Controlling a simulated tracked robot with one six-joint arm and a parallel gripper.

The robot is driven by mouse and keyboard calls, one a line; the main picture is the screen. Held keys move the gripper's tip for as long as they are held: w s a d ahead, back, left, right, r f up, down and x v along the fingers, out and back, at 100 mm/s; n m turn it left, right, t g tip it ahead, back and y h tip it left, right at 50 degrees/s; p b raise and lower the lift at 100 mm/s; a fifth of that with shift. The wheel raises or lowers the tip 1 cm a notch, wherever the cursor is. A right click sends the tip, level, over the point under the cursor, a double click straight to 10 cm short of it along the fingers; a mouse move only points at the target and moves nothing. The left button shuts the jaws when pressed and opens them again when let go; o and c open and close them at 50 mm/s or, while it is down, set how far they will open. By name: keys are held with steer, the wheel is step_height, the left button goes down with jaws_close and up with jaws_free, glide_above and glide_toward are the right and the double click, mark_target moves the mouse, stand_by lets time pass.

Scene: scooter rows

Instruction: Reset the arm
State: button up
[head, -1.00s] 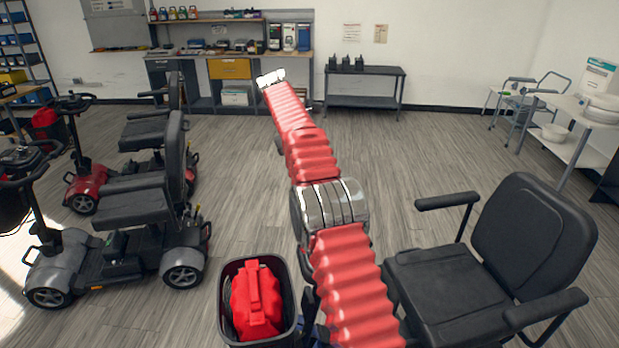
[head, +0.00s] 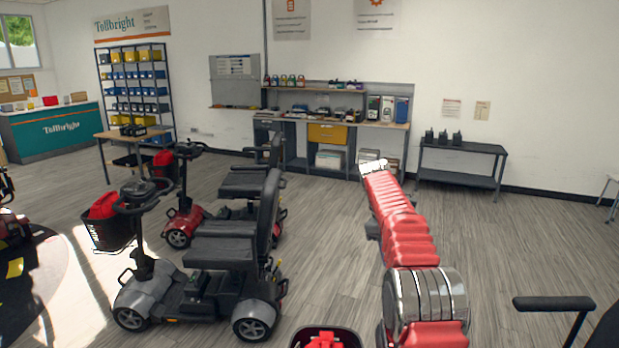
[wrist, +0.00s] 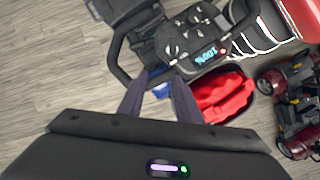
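My arm, in a ribbed red sleeve with a metal joint, reaches up and forward in the head view (head: 405,235). Its far bend has a pale end cap. My gripper (wrist: 159,76) does not show in the head view. In the wrist view its two dark fingers stand apart with nothing held between them. Beyond the fingers is a scooter's console (wrist: 195,40) with a display reading 100% and black handlebars. A red bag (wrist: 222,95) lies in a dark basket just right of the fingers. How far the fingertips are from these is hard to tell.
Two scooters (head: 205,290) stand at left. A basket with a red item (head: 325,341) is at the bottom edge, and a black armrest (head: 553,303) at bottom right. A workbench (head: 330,130) and a low table (head: 460,165) line the back wall. Floor between is clear.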

steer(key=s+a+r+m+t+y, duration=0.1)
steer(key=s+a+m+t, duration=0.1)
steer(key=s, duration=1.1)
steer(key=s+a+r+m+t+y, duration=0.1)
steer(key=s+a+r+m+t, duration=0.1)
steer(key=s, duration=1.2)
steer(key=s+a+r+m+t+y, duration=0.1)
steer(key=s+a+m+t, duration=0.3)
steer(key=s, duration=1)
steer(key=shift+s+r+m, duration=0.2)
steer(key=shift+r+m, duration=0.1)
steer(key=shift+r, duration=0.3)
